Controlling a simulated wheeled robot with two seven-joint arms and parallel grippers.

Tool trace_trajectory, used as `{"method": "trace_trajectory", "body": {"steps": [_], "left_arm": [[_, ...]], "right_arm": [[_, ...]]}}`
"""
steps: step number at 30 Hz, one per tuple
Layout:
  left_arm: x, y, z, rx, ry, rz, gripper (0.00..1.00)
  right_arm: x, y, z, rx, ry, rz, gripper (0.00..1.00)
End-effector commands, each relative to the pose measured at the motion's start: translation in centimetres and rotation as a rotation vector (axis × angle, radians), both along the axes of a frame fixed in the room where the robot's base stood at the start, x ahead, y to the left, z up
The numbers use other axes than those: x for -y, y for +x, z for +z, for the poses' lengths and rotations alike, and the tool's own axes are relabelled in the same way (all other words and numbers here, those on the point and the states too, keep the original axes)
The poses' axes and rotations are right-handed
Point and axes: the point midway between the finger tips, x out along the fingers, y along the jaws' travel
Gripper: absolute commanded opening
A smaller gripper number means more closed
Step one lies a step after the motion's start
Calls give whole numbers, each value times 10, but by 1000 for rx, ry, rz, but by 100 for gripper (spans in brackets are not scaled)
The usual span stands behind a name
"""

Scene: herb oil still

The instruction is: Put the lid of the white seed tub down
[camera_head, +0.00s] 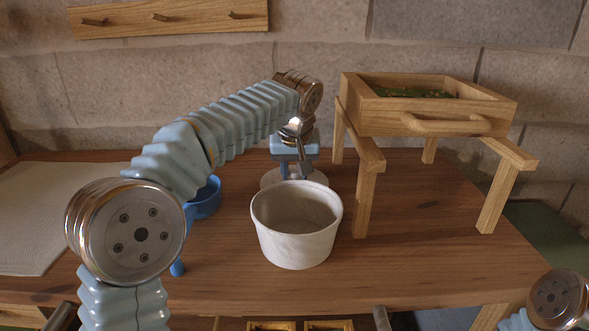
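The white seed tub (297,243) stands upright and uncovered near the middle of the table, its inside showing empty. Its pale round lid (268,181) is behind it, roughly level, with its front edge partly hidden by the tub rim. My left gripper (295,172) points down at the middle of the lid, with its fingers reaching the lid's top. I cannot tell whether the fingers grip a knob there, or whether the lid rests on the table. Part of my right arm shows at the lower right corner; its gripper is out of view.
A wooden stand with a drawer-like box (430,117) of green herbs is at the right. A pale mat (40,215) lies at the far left. The table (420,260) is clear at front right.

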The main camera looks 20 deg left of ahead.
Motion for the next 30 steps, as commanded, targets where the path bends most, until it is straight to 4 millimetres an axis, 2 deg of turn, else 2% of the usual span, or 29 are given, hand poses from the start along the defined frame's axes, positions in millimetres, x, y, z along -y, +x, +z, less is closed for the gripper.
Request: {"method": "trace_trajectory", "body": {"steps": [1,3,4,14,17,27,30], "left_arm": [[0,0,1,0,0,0,42],[0,0,1,0,0,0,52],[0,0,1,0,0,0,53],[0,-1,7,1,-1,0,53],[2,-5,20,4,-1,0,53],[10,-34,91,3,-1,-1,53],[12,-39,103,3,0,0,53]], "right_arm": [[0,0,0,0,0,0,43],[0,0,0,0,0,0,43],[0,0,0,0,0,0,43],[0,0,3,0,0,0,43],[0,0,5,0,0,1,43],[-1,0,19,0,2,2,43],[-1,0,19,0,2,4,43]]}}
